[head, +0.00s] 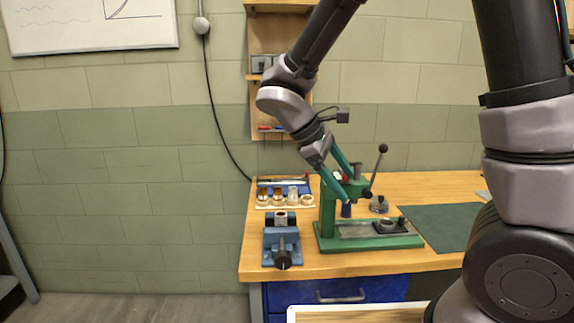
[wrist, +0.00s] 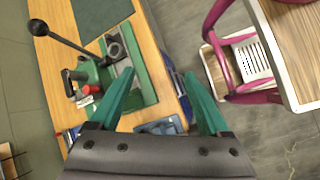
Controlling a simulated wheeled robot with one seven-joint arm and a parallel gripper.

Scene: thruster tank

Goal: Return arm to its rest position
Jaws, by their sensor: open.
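My arm reaches in from the right in the head view and bends down over the workbench. My gripper (head: 350,180) has two teal fingers in front of the upper part of a green press (head: 328,208). In the wrist view my gripper (wrist: 160,95) is open, with its fingers wide apart and nothing between them. The press (wrist: 146,85) with its black-knobbed lever lies to the left of and behind the left finger there. I cannot tell the exact gap between the fingers and the press.
A blue vise (head: 283,243) stands at the bench's (head: 350,264) front left. Behind it is a tray with several small parts (head: 285,196). A dark green mat (head: 440,228) lies to the right. A pink-framed chair (wrist: 225,60) and a wood-topped table (wrist: 290,50) show in the wrist view.

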